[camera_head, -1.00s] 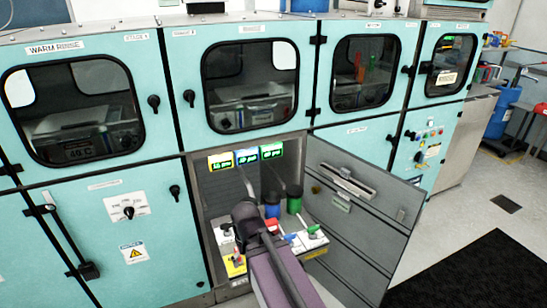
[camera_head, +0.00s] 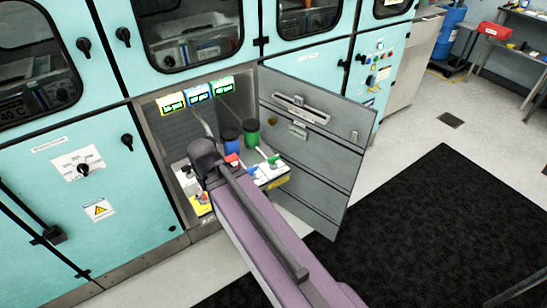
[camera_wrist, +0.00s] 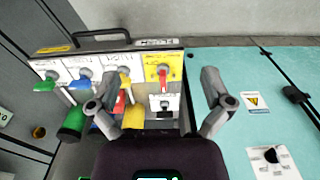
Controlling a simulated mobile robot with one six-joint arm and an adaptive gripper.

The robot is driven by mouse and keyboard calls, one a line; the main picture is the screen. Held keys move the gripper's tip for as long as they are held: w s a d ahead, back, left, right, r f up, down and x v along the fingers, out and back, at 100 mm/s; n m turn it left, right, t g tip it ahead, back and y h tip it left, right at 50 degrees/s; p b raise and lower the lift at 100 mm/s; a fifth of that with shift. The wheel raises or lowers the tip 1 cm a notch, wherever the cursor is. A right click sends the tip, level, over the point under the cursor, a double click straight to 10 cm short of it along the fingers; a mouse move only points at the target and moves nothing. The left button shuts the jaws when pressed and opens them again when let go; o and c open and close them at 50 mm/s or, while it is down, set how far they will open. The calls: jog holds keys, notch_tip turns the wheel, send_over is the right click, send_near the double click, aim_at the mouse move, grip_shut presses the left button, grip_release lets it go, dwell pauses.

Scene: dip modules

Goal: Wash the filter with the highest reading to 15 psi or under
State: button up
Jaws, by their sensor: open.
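Three lit displays, yellow (camera_head: 171,103), blue (camera_head: 199,93) and green (camera_head: 222,86), sit at the top of the open bay; their digits are small, and the green one seems to read about 40 psi. Below stand a blue filter (camera_head: 231,139) and a green filter (camera_head: 250,132). A yellow filter (camera_wrist: 134,117) shows in the wrist view. My gripper (camera_wrist: 158,90) is open and empty before the panel.
The bay's grey door (camera_head: 310,145) stands open to the right of my arm. Teal cabinet fronts (camera_head: 85,195) flank the bay. A black mat (camera_head: 440,220) covers free floor at right. A black bar handle (camera_wrist: 101,34) shows on the panel's edge.

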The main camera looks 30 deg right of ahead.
jog(key=shift+w+d, duration=0.1)
jog(key=shift+w, duration=0.05)
jog(key=c, duration=0.7)
jog(key=shift+w+d+f+b, duration=0.3)
jog(key=shift+w+d, duration=0.4)
jog(key=shift+w, duration=0.15)
grip_shut()
jog(key=w+d+f+t+b, duration=0.1)
jog(key=w+d, duration=0.4)
jog(key=d, duration=0.5)
jog(key=w+d+f+t+b, duration=0.1)
jog(key=w+d+f+b, duration=0.1)
jog(key=w+d, duration=0.4)
jog(key=w+d+f+t+b, duration=0.1)
jog(key=w+d, duration=0.4)
jog(key=d, duration=0.9)
jog(key=shift+w+f+t+b, duration=0.25)
jog(key=shift+t+b, duration=0.15)
jog(key=shift+b, duration=0.3)
